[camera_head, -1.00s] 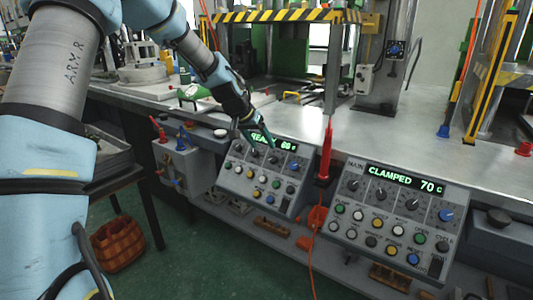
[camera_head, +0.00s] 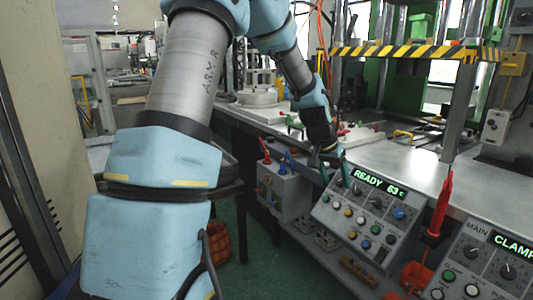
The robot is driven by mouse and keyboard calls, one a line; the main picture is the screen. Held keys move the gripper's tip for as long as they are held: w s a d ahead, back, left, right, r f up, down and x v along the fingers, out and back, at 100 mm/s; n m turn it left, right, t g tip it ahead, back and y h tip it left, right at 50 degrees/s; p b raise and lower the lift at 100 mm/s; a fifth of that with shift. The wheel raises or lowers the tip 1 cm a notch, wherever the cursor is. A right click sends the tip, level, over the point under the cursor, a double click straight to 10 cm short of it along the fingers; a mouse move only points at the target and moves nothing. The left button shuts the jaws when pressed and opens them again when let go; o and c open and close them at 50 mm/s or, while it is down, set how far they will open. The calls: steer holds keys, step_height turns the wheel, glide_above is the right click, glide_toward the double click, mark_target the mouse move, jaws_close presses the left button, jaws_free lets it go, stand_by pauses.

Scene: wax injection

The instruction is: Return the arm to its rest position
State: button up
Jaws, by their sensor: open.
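My arm (camera_head: 185,75) comes in from the lower left and reaches up and over to the bench. My gripper (camera_head: 338,163) is open, with green fingertips, and nothing shows between them. It hangs at the upper left edge of a grey control panel (camera_head: 365,215) whose display reads "READY 63 c". I cannot tell whether the fingertips touch the panel.
A second panel marked MAIN (camera_head: 485,262) is cut off at the right. A red tool (camera_head: 440,203) stands between the panels. A grey box (camera_head: 283,190) with red and blue knobs sits left of the gripper.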

steer(key=s+a+r+n+y+p, duration=0.1)
steer(key=s+a+n, duration=0.1)
steer(key=s+a, duration=0.3)
steer(key=s+a+r+n+y+p, duration=0.1)
steer(key=s+a, duration=0.5)
steer(key=a, duration=0.8)
steer(key=s+a+r+n+g+y+p, duration=0.1)
steer(key=s+a+n, duration=0.3)
steer(key=a, duration=0.6)
steer(key=shift+s+a+r+y+p, duration=0.25)
steer(key=shift+s+r+y+p, duration=0.25)
steer(key=shift+s+r+p, duration=0.2)
